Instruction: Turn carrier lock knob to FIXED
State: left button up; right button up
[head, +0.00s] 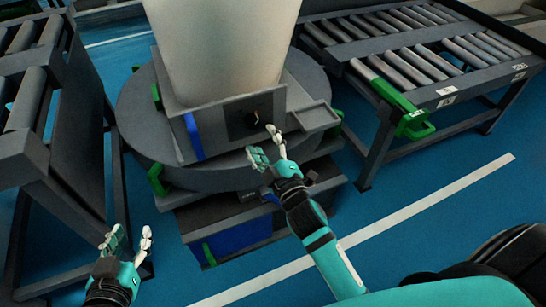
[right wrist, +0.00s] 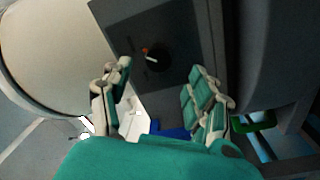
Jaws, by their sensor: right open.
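The carrier lock knob (head: 256,116) is a small dark dial with a pale and orange-red pointer on a dark square panel (head: 240,125) at the front of the carrier. In the right wrist view the knob (right wrist: 157,60) lies between and just beyond the fingertips, its pointer slanted. Its label text is too small to read. My right gripper (head: 266,144) is open and empty in front of the panel, apart from the knob; both fingers show in the right wrist view (right wrist: 161,78). My left gripper (head: 129,240) is open and empty at the lower left, far from the knob.
The carrier bears a large white toilet body (head: 222,45) and sits on a round grey turntable (head: 135,110) with green brackets. A small grey ledge (head: 315,115) juts out right of the panel. Roller conveyors stand left (head: 30,80) and right (head: 400,60). Blue floor is clear in front.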

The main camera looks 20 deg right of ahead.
jog(key=s, duration=0.6)
jog(key=shift+s+d+f, duration=0.15)
jog(key=shift+f, duration=0.05)
